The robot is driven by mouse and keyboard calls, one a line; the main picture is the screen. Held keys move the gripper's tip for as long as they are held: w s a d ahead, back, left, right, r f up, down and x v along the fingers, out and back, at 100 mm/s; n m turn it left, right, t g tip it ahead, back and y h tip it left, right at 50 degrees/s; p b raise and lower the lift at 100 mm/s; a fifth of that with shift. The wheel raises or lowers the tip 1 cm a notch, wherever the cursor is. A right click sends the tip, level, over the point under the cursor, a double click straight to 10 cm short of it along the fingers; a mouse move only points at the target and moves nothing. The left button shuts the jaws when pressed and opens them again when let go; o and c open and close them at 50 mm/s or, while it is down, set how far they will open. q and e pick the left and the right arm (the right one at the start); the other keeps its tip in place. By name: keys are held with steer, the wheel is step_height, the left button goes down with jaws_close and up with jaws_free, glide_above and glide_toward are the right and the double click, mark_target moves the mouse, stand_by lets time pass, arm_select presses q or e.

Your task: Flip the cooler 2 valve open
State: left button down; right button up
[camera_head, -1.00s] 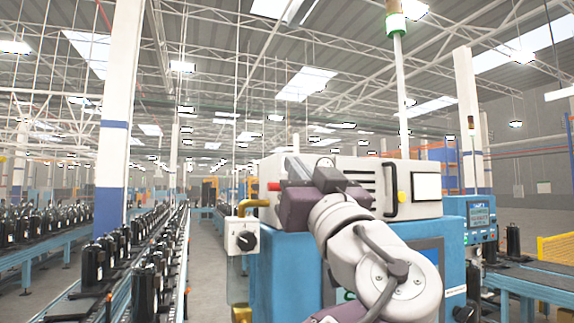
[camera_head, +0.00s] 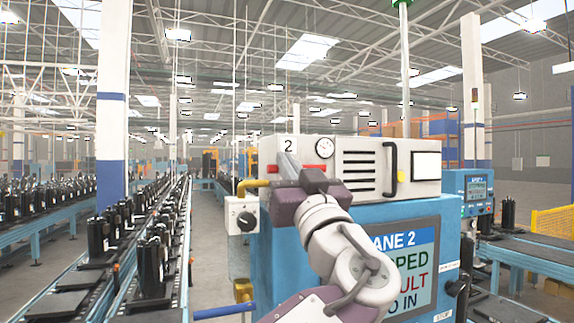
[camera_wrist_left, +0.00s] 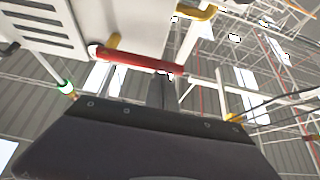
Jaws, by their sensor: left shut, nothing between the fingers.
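Cooler 2 (camera_head: 360,165) is a beige box with a "2" label, a round gauge and black vent slots, on a blue cabinet. In the left wrist view, the red valve lever (camera_wrist_left: 140,59) runs nearly level from the underside of the beige box (camera_wrist_left: 40,30) toward the right. My left gripper (camera_head: 287,160) is shut and empty, pointing up before the cooler's left end. In the left wrist view its fingers (camera_wrist_left: 162,76) stand at the lever's right part; I cannot tell whether they touch. My right gripper is not in view.
A yellow pipe (camera_head: 250,184) and a box with a black knob (camera_head: 241,215) stand left of the cabinet. The cabinet screen (camera_head: 412,255) reads "LANE 2" and shows a fault. Conveyors with black compressors (camera_head: 152,255) fill the left; an aisle lies between.

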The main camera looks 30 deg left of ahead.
arm_select(q)
steer(key=w+d+f+n+g+y+b, duration=0.1)
steer(key=f+n+g, duration=0.3)
steer(key=n, duration=0.4)
steer(key=w+d+f+n+g+y, duration=0.1)
steer(key=w+d+f+n+g, duration=0.2)
steer(key=n+g, duration=0.3)
steer(key=w+f+n, duration=0.1)
steer(key=n, duration=0.1)
steer(key=shift+d+f+n+b, duration=0.2)
steer(key=shift+f+n+b, duration=0.1)
steer(key=shift+f+b, duration=0.05)
stand_by(0.5)
steer(key=shift+w+f, duration=0.1)
